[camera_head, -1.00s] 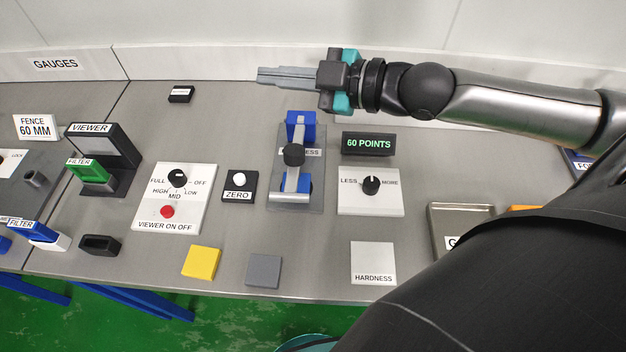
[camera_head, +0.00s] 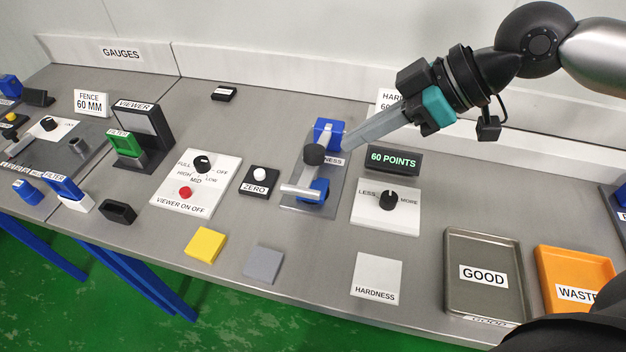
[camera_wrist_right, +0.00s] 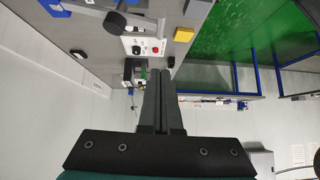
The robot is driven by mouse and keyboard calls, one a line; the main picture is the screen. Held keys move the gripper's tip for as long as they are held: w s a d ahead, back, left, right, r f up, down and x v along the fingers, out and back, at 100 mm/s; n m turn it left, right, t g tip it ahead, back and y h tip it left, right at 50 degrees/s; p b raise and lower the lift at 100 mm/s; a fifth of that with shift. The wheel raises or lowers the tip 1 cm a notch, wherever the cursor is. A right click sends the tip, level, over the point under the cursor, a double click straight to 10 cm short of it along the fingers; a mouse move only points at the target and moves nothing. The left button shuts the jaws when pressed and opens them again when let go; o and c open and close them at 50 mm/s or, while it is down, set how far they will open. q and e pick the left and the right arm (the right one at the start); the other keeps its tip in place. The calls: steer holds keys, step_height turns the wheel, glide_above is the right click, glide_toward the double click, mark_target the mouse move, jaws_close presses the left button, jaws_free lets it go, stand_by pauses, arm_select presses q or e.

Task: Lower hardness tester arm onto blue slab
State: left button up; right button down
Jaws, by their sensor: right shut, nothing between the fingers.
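The hardness tester (camera_head: 336,180) stands mid-bench on a grey plate, with a blue post at its back. Its grey arm, with a round black knob (camera_head: 314,154), runs forward from the post to a silver bar (camera_head: 301,191). A blue piece (camera_head: 318,187), possibly the blue slab, shows at the front beside the arm; I cannot tell whether the arm touches it. My right gripper (camera_head: 350,144) is shut and empty, its fingers pointing down-left just right of the knob. Contact is unclear. In the right wrist view, the fingers (camera_wrist_right: 161,75) are together and the knob (camera_wrist_right: 115,22) is up and left. My left gripper is not in view.
The "60 POINTS" display (camera_head: 394,160) and LESS/MORE dial panel (camera_head: 386,216) stand right of the tester. The ZERO button (camera_head: 260,180) is left. A yellow slab (camera_head: 205,245) and grey slab (camera_head: 263,263) lie in front. GOOD (camera_head: 484,300) and WASTE (camera_head: 560,262) trays are at right.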

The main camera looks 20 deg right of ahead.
steer(key=a+f, duration=0.1)
steer(key=b, duration=0.1)
glide_above(294, 188)
steer(key=s+d, duration=0.2)
steer(key=d, duration=0.1)
steer(key=f, duration=0.5)
steer(key=shift+w+a+f, duration=0.2)
steer(key=shift+w+f, duration=0.05)
steer(key=shift+f, duration=0.05)
step_height(294, 188, down, 3)
steer(key=shift+r+b, duration=0.15)
steer(key=shift+b, duration=0.4)
steer(key=shift+f, duration=0.75)
steer(key=f, duration=0.2)
steer(key=s+f, duration=0.1)
steer(key=f, duration=0.1)
steer(key=a+f, duration=0.1)
steer(key=f, duration=0.1)
steer(key=shift+s+f, duration=0.1)
steer(key=shift+s, duration=0.15)
steer(key=shift+s+f, duration=0.1)
steer(key=shift+f, duration=0.1)
